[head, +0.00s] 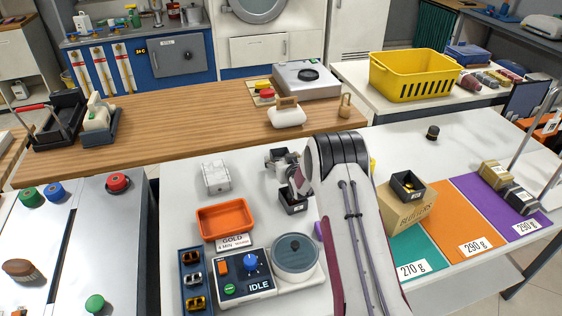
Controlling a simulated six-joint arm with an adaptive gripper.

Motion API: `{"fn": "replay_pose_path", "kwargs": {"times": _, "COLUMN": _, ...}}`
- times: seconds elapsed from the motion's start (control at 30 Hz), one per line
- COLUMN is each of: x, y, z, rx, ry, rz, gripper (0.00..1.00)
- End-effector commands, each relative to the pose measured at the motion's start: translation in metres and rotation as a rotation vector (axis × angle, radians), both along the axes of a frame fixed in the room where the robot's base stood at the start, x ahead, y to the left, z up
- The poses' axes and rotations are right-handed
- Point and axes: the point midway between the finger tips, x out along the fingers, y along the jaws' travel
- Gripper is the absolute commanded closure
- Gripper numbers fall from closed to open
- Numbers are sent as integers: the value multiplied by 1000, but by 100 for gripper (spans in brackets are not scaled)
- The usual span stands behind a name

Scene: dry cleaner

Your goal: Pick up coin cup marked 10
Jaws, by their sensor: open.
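Two small black open cups with white labels are in view; the label marks are too small to read surely. One black cup (291,206) stands on the white worktop just below my gripper (288,180). The other black cup (404,188) sits on a cardboard box (405,218) to the right of my arm and holds gold-coloured pieces. My gripper is open and at the near cup's upper edge; I cannot tell whether it touches. The inside of the near cup is mostly hidden.
My arm hides part of the worktop. An orange tray (226,235), a clear block (216,176) and a control box (243,289) with a round grey-lidded unit (296,253) stand left and in front. A wooden counter (190,120) lies behind. Coloured weight mats (460,225) lie right.

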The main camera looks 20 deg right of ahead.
Motion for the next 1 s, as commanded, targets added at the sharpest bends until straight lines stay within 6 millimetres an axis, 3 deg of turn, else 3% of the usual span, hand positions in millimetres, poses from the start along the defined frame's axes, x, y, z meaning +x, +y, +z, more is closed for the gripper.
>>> {"fn": "replay_pose_path", "kwargs": {"times": 0.53, "x": 1, "y": 0, "z": -1, "rx": 0, "ry": 0, "rz": 0, "gripper": 33}}
{"fn": "replay_pose_path", "kwargs": {"times": 0.57, "x": 1, "y": 0, "z": -1, "rx": 0, "ry": 0, "rz": 0, "gripper": 39}}
{"fn": "replay_pose_path", "kwargs": {"times": 0.7, "x": 1, "y": 0, "z": -1, "rx": 0, "ry": 0, "rz": 0, "gripper": 75}}
{"fn": "replay_pose_path", "kwargs": {"times": 1.0, "x": 1, "y": 0, "z": 0, "rx": 0, "ry": -1, "rz": 0, "gripper": 77}}
